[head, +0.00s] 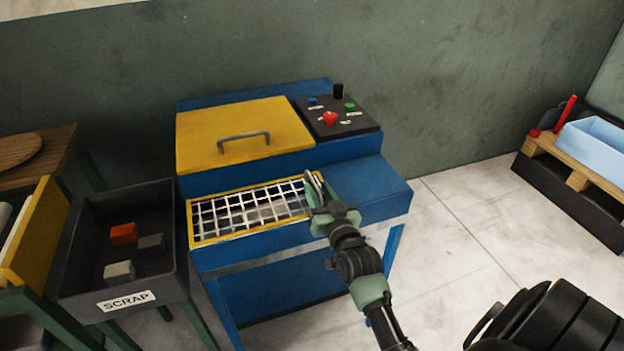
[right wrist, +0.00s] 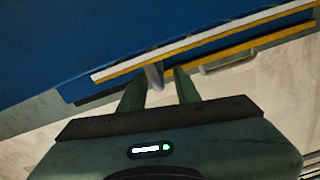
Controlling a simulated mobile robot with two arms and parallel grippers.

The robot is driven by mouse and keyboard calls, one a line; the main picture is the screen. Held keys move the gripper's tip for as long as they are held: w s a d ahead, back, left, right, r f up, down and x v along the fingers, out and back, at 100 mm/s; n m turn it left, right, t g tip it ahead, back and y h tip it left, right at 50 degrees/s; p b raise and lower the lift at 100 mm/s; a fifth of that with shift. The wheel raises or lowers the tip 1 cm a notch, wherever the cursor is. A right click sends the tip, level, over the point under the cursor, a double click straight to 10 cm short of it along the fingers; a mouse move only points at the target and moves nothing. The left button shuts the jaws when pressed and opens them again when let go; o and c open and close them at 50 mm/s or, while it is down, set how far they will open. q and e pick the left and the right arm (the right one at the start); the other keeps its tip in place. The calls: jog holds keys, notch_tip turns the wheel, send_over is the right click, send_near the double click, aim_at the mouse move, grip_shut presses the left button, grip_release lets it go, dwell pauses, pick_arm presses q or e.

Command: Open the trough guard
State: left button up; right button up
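The trough guard (head: 232,212), a white mesh in a yellow frame, lies over the trough at the front of the blue press (head: 262,265). It looks closed. My right gripper (head: 316,187) is at the guard's right end. In the right wrist view, my right gripper's two fingers (right wrist: 160,90) stand apart, with a short grey post (right wrist: 153,75) between or just beyond them, nearer the left finger. I see no clear grip on it. Contact cannot be told. My left gripper is not in view.
A yellow lid (head: 243,135) with a grey handle and a black control panel (head: 336,117) with a red button sit behind the guard. A black scrap bin (head: 120,292) stands left. A pallet (head: 572,160) with a light-blue tray stands right.

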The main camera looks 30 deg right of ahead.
aim_at(308, 173)
jog(key=x, duration=0.4)
jog(key=shift+w+f, duration=0.1)
jog(key=shift+w, duration=0.1)
grip_shut()
jog(key=shift+f, duration=0.1)
dwell(1.1)
